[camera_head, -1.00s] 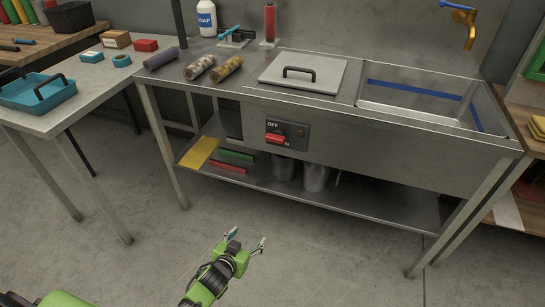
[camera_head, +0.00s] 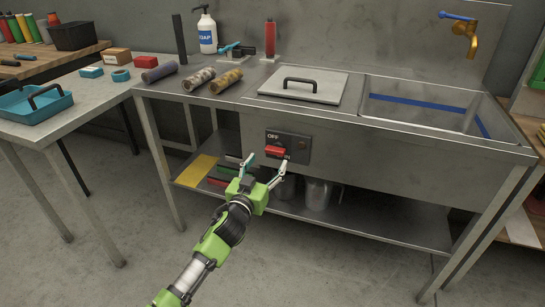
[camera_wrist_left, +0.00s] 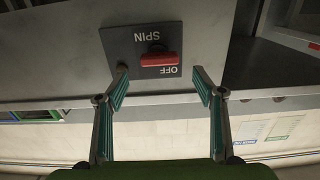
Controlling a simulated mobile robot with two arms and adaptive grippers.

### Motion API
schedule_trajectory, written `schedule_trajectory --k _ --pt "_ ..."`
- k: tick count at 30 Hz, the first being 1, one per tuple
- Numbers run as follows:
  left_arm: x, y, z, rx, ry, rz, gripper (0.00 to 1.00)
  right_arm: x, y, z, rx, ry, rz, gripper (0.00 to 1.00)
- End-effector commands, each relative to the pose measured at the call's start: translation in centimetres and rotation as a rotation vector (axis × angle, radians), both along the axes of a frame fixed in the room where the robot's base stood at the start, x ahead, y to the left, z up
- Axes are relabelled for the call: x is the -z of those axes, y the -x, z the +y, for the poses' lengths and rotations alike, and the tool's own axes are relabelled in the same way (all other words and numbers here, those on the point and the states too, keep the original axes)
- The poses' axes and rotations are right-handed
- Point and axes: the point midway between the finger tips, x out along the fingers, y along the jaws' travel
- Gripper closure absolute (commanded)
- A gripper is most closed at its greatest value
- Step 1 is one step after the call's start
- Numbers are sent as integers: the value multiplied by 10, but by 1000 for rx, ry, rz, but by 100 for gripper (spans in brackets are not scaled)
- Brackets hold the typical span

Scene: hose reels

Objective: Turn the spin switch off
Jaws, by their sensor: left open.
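The spin switch is a red lever (camera_head: 274,151) on a dark panel (camera_head: 301,150) set in the front of the metal sink bench. OFF is printed above the lever. The lower label is partly covered by it in the head view. My left gripper (camera_head: 264,166) is open and empty just in front of and below the lever. In the wrist view the lever lies between the lines of its two fingertips (camera_wrist_left: 160,75), apparently untouched. My right gripper is not in view.
The bench has a lidded section (camera_head: 302,86), a sink (camera_head: 420,112) and several rolls on top. A lower shelf (camera_head: 375,226) holds metal pots (camera_head: 317,194) and coloured items. A side table (camera_head: 45,124) stands left. The floor in front is clear.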

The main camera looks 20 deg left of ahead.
Motion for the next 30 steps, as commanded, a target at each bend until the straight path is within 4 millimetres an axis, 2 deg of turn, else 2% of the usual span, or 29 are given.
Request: schedule_trajectory --k 3,9,14,22,23,24,27,30 --pt "1 -23 -1 1 -1 -2 38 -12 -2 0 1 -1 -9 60" --pt "1 -46 -2 1 1 -1 38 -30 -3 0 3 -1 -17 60" --pt "1 -53 -3 1 -1 0 38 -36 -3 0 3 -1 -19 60" --pt "1 -54 -3 1 0 1 38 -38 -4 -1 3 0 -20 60" --pt "1 -54 -3 1 0 1 43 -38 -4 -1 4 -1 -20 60" --pt "1 -54 -3 1 0 1 53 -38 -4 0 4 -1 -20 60" --pt "1 -54 -3 1 0 1 76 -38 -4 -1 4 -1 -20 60" --pt "1 -54 -3 1 0 0 76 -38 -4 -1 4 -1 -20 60"
